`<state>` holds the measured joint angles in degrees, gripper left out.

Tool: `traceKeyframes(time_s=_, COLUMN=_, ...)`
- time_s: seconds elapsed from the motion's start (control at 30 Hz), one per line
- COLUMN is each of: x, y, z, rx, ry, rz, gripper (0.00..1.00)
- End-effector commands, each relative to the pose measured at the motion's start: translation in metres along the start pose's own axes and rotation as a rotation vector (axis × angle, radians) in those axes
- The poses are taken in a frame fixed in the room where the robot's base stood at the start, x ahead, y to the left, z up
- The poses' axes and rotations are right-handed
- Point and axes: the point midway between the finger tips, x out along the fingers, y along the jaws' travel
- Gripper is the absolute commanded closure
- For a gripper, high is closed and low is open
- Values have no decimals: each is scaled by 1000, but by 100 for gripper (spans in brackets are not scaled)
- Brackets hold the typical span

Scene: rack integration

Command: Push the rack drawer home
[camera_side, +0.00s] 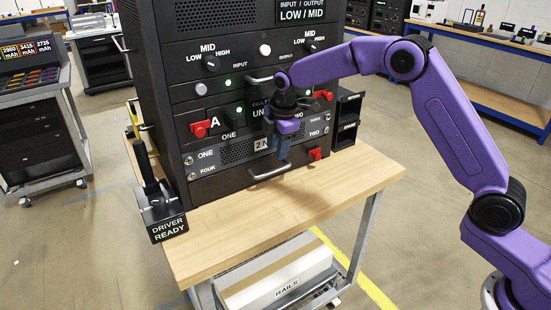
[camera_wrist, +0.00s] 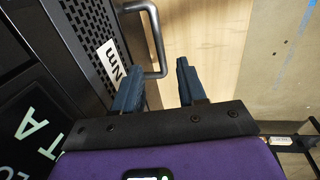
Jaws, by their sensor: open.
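The rack (camera_side: 160,90) is a tall black cabinet on a wooden table. Its lowest drawer (camera_side: 225,185) has a black front with a silver bar handle (camera_side: 268,173); the handle also shows in the wrist view (camera_wrist: 157,40). Just above is a perforated panel with a label, seen in the wrist view (camera_wrist: 90,40). My gripper (camera_side: 280,152) points down in front of this panel, above the handle. In the wrist view my gripper (camera_wrist: 158,88) has its two blue fingers apart with nothing between them. I cannot tell whether the left finger touches the panel.
The wooden tabletop (camera_side: 290,210) is clear in front of the rack. A driver in a holder (camera_side: 160,205) stands at the table's left corner. Red latches (camera_side: 200,129) stick out from the rack front. A small black box (camera_side: 347,118) stands right of the rack.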

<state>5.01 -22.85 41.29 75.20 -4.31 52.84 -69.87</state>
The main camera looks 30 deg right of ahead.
Motion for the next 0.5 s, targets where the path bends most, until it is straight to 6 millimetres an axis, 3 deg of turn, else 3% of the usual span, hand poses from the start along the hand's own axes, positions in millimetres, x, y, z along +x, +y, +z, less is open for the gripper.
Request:
traceKeyframes(time_s=0.2, x=-33, y=1, z=0, rx=0, ry=1, rz=2, gripper=59)
traceKeyframes(time_s=0.5, x=-44, y=0, z=0, rx=0, ry=0, rz=0, gripper=59)
